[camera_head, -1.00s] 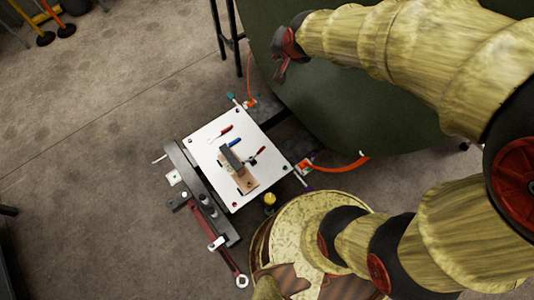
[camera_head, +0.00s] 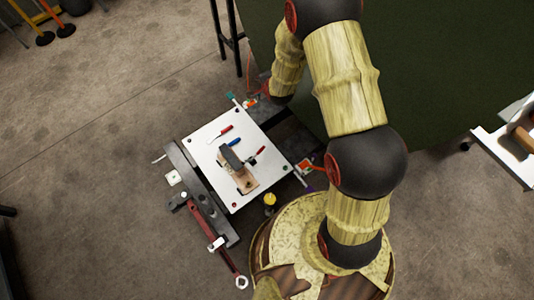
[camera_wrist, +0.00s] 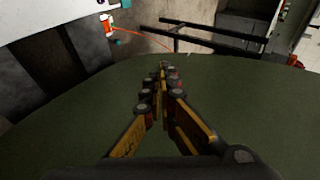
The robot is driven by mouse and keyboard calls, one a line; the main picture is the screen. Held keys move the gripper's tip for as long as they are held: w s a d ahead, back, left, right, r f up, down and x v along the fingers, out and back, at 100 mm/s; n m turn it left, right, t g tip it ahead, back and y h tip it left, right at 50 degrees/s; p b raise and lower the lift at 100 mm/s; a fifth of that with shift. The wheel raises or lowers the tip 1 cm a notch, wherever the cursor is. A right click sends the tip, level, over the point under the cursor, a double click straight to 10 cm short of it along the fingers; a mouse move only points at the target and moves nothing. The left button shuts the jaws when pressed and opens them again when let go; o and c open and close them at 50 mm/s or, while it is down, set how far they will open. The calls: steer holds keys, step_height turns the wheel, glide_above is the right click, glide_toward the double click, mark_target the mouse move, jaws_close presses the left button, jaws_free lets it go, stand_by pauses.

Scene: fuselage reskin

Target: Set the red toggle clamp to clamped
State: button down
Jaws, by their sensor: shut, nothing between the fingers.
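Two small orange-red clamp-like fittings sit at the edges of the white panel (camera_head: 215,178). The far fitting (camera_head: 250,102) has a teal tab beside it and a thin orange line rising from it. The right fitting (camera_head: 304,167) is partly hidden by my arm. I cannot tell which is the red toggle clamp or how its lever stands. The far fitting appears to show at the upper left of the wrist view (camera_wrist: 106,24). My gripper (camera_wrist: 164,66) is shut and empty, apart from the fittings, in front of the dark green surface. It is mostly hidden in the head view.
A wooden block with a dark bar (camera_head: 231,158) and several small hand tools lie on the panel. A red wrench (camera_head: 205,224) lies at its lower left. The large green surface (camera_head: 430,80) fills the upper right. A white table (camera_head: 505,155) stands at the right edge.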

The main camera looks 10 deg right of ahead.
steer(key=s+a+f+m+t, duration=0.1)
steer(key=s+f+m, duration=0.2)
steer(key=f, duration=0.8)
steer(key=s+f+m+t, duration=0.1)
steer(key=s+f+m, duration=0.25)
steer(key=f, duration=0.65)
steer(key=s+f+m, duration=0.1)
steer(key=s+f, duration=0.3)
steer(key=s, duration=0.1)
steer(key=s+f+m+b, duration=0.1)
steer(key=s+f+m, duration=0.1)
steer(key=s+f, duration=0.2)
steer(key=s+f+m+t, duration=0.1)
steer(key=s+f+m, duration=0.1)
steer(key=s+f, duration=0.3)
steer(key=shift+s+y, duration=0.4)
steer(key=shift+s, duration=1.35)
steer(key=shift+s+d+f+m, duration=0.1)
steer(key=shift+s+f+m, duration=0.15)
steer(key=shift+s, duration=0.3)
steer(key=shift+r, duration=0.1)
steer(key=b+x, duration=0.4)
steer(key=x, duration=0.6)
